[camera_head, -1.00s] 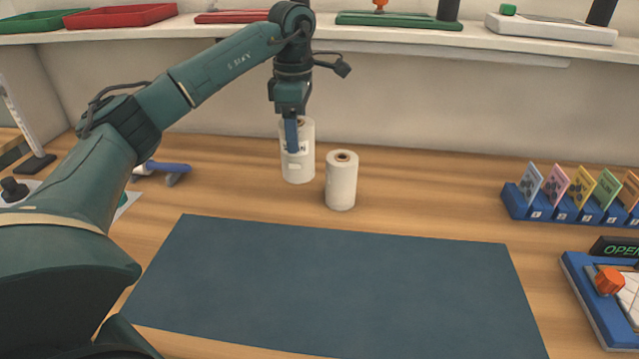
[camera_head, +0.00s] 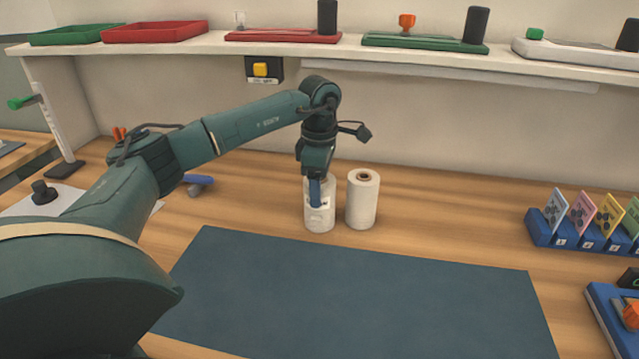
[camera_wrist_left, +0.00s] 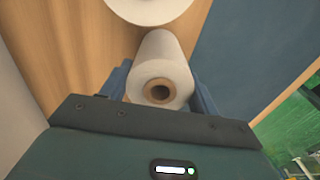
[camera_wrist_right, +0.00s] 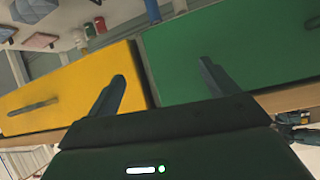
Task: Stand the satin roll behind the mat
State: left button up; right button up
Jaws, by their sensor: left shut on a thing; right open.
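My left gripper (camera_head: 317,192) is shut on a white roll with a printed label (camera_head: 320,217), just behind the dark blue mat (camera_head: 370,300). The roll is upright; whether its base touches the table I cannot tell. In the left wrist view the held roll (camera_wrist_left: 160,62) shows its brown core between the fingers. A second white roll (camera_head: 363,203) stands upright just to its right; it also shows in the left wrist view (camera_wrist_left: 150,8). I cannot read which roll is satin. My right gripper (camera_wrist_right: 165,85) is open and empty, in front of yellow and green panels.
A blue holder with coloured cards (camera_head: 565,232) stands at the right. A blue-handled tool (camera_head: 198,184) lies left of the rolls. A white shelf (camera_head: 300,49) with red and green trays runs along the back. Wooden table behind the mat is clear between the rolls and card holder.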

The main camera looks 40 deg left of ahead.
pick_arm(q)
jog(key=o, duration=1.2)
notch_tip(320, 180, up, 12)
jog(key=shift+r, duration=0.15)
